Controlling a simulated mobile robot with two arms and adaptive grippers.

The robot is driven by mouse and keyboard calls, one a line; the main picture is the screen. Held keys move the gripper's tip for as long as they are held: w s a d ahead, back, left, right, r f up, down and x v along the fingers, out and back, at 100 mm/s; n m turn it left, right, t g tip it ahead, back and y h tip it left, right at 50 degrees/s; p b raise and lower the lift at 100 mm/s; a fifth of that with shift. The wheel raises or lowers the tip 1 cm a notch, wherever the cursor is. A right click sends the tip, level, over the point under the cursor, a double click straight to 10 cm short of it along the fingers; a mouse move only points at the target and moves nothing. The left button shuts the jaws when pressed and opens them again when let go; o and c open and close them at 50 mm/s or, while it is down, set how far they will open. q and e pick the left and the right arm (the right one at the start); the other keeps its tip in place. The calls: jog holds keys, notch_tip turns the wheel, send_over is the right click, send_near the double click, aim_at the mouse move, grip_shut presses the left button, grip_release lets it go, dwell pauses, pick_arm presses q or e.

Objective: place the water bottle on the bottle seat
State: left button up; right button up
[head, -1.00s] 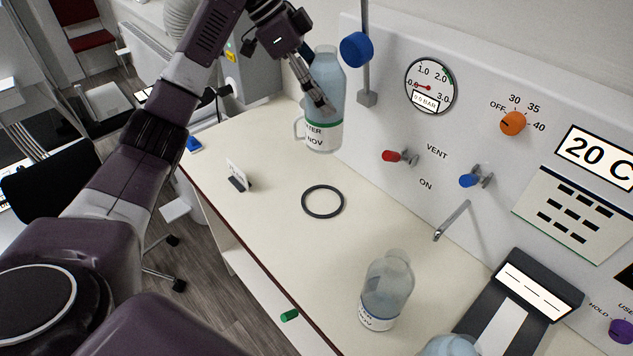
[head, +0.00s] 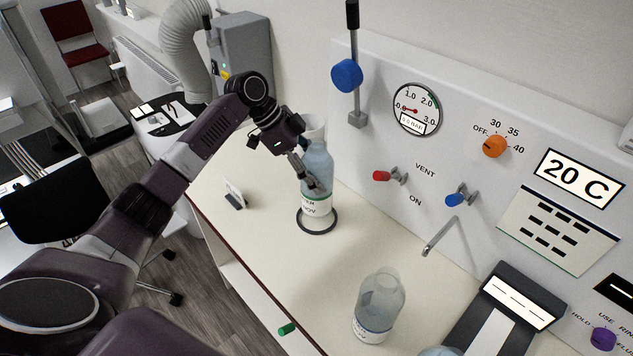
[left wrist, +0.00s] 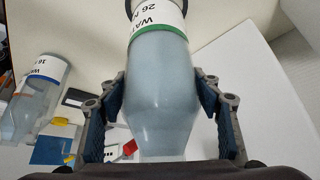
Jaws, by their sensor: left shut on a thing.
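The water bottle (head: 318,164), clear blue with a white label and green stripe, stands upright over the bottle seat, a black ring (head: 301,227) on the counter. Its base appears within the ring; I cannot tell if it is fully resting. My left gripper (head: 311,180) is shut on the bottle's side. In the left wrist view, the bottle (left wrist: 160,85) lies between both fingers, its label reading "WATER 26 N". A dark arc of the ring (left wrist: 128,9) shows past its base. My right gripper is out of view.
A second bottle (head: 380,302) stands on the front counter (head: 270,262); part of another bluish object (head: 438,351) shows at the bottom edge. A small card stand (head: 234,194) is left. The panel with taps (head: 461,197) borders the right.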

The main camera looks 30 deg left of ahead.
pick_arm(q)
jog(key=shift+f+p, duration=0.55)
jog(key=shift+f, duration=1.4)
jog(key=o, duration=2.1)
jog(key=shift+s+f, duration=0.1)
jog(key=shift+f, duration=0.1)
jog(key=shift+r, duration=0.2)
jog(key=shift+b+v, duration=1.75)
jog(key=shift+v, duration=4.2)
